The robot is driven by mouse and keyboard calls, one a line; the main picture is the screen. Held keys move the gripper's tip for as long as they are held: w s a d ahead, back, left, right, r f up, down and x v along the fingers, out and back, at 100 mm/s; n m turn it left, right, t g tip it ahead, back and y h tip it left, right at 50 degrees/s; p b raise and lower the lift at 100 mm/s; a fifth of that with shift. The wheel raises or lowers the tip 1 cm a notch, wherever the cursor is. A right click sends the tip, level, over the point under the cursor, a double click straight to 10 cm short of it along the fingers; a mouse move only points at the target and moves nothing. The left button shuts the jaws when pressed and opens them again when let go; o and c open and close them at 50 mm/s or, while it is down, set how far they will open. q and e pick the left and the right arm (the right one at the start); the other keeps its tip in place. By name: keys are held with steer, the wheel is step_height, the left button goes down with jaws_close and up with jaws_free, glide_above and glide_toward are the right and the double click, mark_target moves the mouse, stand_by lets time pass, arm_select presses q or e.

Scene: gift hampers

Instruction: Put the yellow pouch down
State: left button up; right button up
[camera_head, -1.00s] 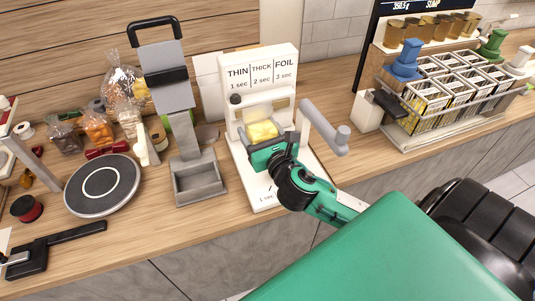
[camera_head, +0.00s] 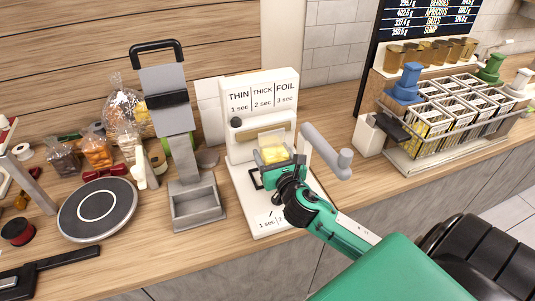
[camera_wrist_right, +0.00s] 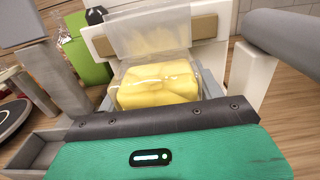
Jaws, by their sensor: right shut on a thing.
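The yellow pouch (camera_head: 272,152) is a clear bag with yellow contents in its lower part. My right gripper (camera_head: 279,165) is shut on it, in front of the white sealer (camera_head: 240,170) labelled THIN, THICK and FOIL. In the right wrist view the pouch (camera_wrist_right: 158,84) stands upright just beyond the gripper's dark edge, its clear top (camera_wrist_right: 150,35) in front of the sealer's tan bar (camera_wrist_right: 200,27). The grip itself is hidden behind the green gripper body. My left gripper is not in view.
A grey dispenser stand (camera_head: 196,205) and a round scale (camera_head: 97,210) stand to the left. The sealer's grey lever (camera_head: 325,150) is close on the gripper's right. A rack of pouches (camera_head: 450,100) stands further right.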

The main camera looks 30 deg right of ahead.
steer(key=shift+f, duration=0.7)
steer(key=x, duration=0.2)
steer(key=f+p+x, duration=0.1)
steer(key=x, duration=0.1)
steer(key=shift+w, duration=0.1)
steer(key=shift+f, duration=0.15)
steer(key=shift+c, duration=0.5)
steer(key=shift+a, duration=0.1)
steer(key=shift+c, duration=0.5)
steer(key=shift+f, duration=0.2)
steer(key=o, duration=1.3)
steer(key=shift+r, duration=0.1)
steer(key=shift+r, duration=0.1)
